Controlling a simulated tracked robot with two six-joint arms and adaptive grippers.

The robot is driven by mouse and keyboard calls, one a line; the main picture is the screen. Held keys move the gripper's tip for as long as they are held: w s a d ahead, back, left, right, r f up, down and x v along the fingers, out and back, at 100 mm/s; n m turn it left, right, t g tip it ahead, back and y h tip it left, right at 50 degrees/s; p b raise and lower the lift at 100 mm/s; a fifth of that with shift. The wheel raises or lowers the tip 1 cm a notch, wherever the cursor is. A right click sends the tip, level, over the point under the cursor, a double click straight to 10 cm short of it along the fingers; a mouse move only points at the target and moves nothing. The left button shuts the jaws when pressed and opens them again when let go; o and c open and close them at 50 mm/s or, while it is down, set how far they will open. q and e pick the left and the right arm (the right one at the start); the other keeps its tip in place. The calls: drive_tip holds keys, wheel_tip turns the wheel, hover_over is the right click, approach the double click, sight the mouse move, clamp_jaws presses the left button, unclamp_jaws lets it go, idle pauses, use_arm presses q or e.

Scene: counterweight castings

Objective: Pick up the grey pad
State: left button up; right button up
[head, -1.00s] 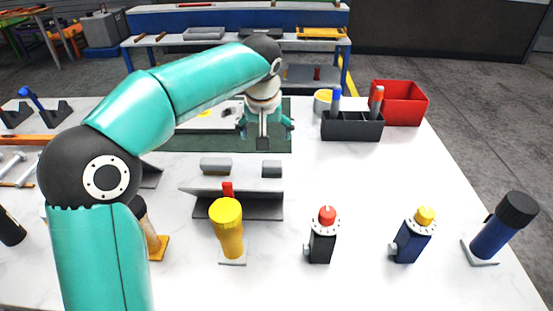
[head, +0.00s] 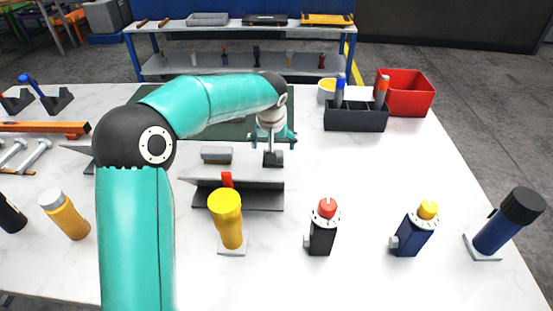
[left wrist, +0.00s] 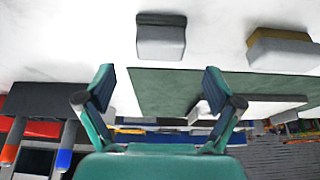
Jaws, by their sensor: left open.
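A small grey pad (head: 273,160) lies on the right end of a pale raised stand (head: 235,169) in the head view. In the left wrist view the grey pad (left wrist: 161,40) shows ahead, between the lines of the two fingers and apart from them. My left gripper (head: 273,138) is open and empty, just above the pad in the head view. Its spread fingers also show in the left wrist view (left wrist: 158,95). My right gripper is not in view.
A yellow-topped cylinder (head: 230,222) and a red-knobbed black device (head: 321,232) stand in front of the stand. A black holder (head: 356,119) with markers and a red bin (head: 406,94) are at the back right.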

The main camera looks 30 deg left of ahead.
use_arm(q)
drive_tip(key=f, duration=0.3)
drive_tip(key=shift+w+a+f, duration=0.15)
drive_tip(key=shift+w+f, duration=0.1)
drive_tip(key=shift+f, duration=0.05)
drive_tip(key=shift+w+a+f, duration=0.1)
drive_tip(key=shift+w+f, duration=0.15)
drive_tip(key=shift+f, duration=0.3)
drive_tip(key=c, duration=1.2)
